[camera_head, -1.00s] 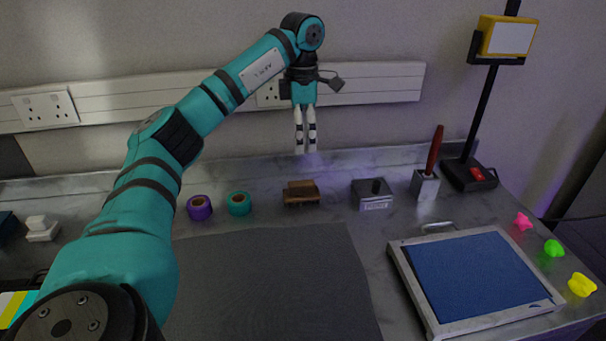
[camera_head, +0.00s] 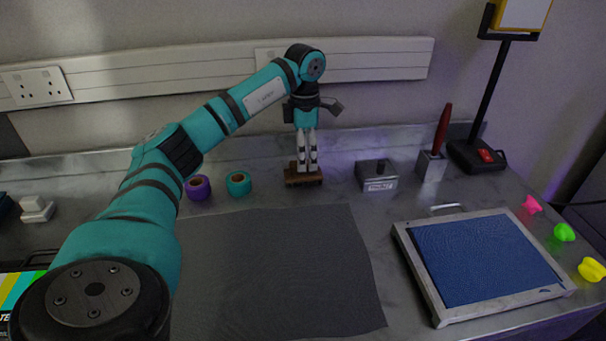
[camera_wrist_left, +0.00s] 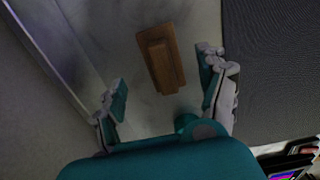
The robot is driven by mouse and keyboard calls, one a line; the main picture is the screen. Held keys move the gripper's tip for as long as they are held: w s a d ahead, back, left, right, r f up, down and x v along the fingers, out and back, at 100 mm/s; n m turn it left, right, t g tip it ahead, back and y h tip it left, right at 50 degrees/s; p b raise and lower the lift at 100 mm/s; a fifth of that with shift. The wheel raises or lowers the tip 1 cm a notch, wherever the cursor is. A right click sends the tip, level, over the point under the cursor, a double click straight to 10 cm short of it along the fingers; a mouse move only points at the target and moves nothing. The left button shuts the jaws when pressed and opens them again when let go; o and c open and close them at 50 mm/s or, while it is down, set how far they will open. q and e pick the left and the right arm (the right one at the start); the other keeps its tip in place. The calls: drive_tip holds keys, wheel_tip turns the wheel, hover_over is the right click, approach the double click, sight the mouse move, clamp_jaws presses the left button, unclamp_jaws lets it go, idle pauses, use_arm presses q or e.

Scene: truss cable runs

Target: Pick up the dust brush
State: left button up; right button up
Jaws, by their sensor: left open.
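The dust brush (camera_head: 303,179) is a brown wooden block with dark bristles below, standing on the grey worktop near the back wall. In the left wrist view its wooden back (camera_wrist_left: 161,60) lies between the two fingers' lines, a little beyond the fingertips. My left gripper (camera_head: 307,168) points straight down over the brush, with its fingertips at or just above the brush top in the head view. In the left wrist view the gripper (camera_wrist_left: 163,86) has its fingers spread wide with nothing between the pads. I cannot tell whether they touch the brush. My right gripper is not in view.
Purple tape (camera_head: 198,187) and teal tape (camera_head: 238,183) stand left of the brush. A grey metal block (camera_head: 377,176) and a red-handled tool in a holder (camera_head: 432,165) stand right. A dark mat (camera_head: 275,270) and a blue framed panel (camera_head: 485,262) lie in front.

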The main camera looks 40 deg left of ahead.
sight(303, 173)
use_arm(q)
drive_tip(key=f, duration=0.5)
drive_tip(key=shift+s+f, duration=0.15)
drive_tip(key=shift+s, duration=0.1)
drive_tip(key=c, duration=1.3)
drive_tip(key=shift+r, duration=5.05)
